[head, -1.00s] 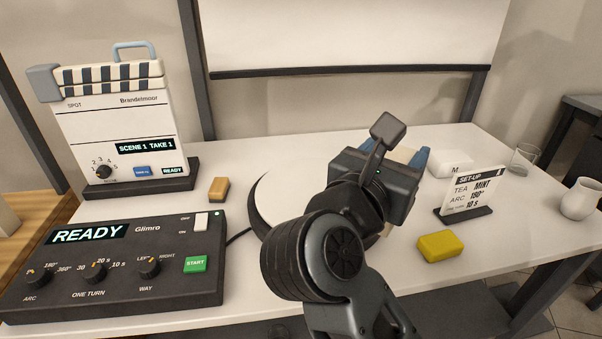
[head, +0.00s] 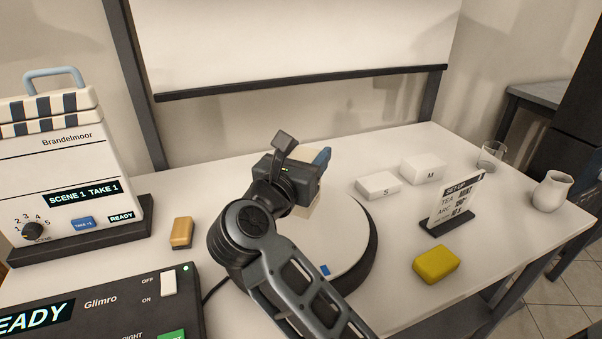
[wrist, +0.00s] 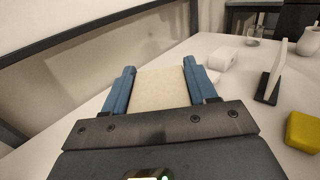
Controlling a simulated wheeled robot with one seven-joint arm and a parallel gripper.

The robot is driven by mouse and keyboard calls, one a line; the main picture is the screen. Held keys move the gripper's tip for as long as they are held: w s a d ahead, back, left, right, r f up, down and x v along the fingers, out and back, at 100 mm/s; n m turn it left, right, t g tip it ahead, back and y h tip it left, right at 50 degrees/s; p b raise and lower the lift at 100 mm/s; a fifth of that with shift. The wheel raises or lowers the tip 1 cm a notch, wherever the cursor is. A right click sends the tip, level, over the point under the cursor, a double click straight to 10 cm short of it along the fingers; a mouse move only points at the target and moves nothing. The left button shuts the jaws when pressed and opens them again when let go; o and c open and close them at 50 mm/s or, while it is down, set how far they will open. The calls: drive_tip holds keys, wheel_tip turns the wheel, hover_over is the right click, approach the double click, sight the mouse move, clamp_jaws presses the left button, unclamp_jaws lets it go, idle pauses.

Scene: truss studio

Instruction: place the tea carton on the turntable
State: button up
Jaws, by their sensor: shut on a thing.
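The tea carton (wrist: 160,88) is a plain cream block between the two blue fingers of my gripper (wrist: 160,78) in the wrist view. My gripper is shut on it. In the head view my gripper (head: 322,160) stands over the back part of the turntable (head: 345,235), a white disc with a dark rim and a blue mark near its front. The carton (head: 310,208) shows only in part there, behind my wrist. I cannot tell whether its underside touches the disc. My arm hides the disc's left part.
White blocks marked S (head: 378,186) and M (head: 424,169), a set-up card (head: 455,203) and a yellow block (head: 436,264) stand right of the turntable. A control box (head: 110,310), clapperboard (head: 70,180) and orange block (head: 181,233) are at left. A glass (head: 492,156) and jug (head: 552,191) are far right.

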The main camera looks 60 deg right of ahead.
drive_tip(key=shift+w+d+f, duration=0.55)
drive_tip(key=shift+w, duration=0.2)
drive_tip(key=shift+w+f, duration=0.1)
drive_tip(key=shift+f, duration=2)
drive_tip(key=shift+f, duration=0.1)
drive_tip(key=o, duration=1.4)
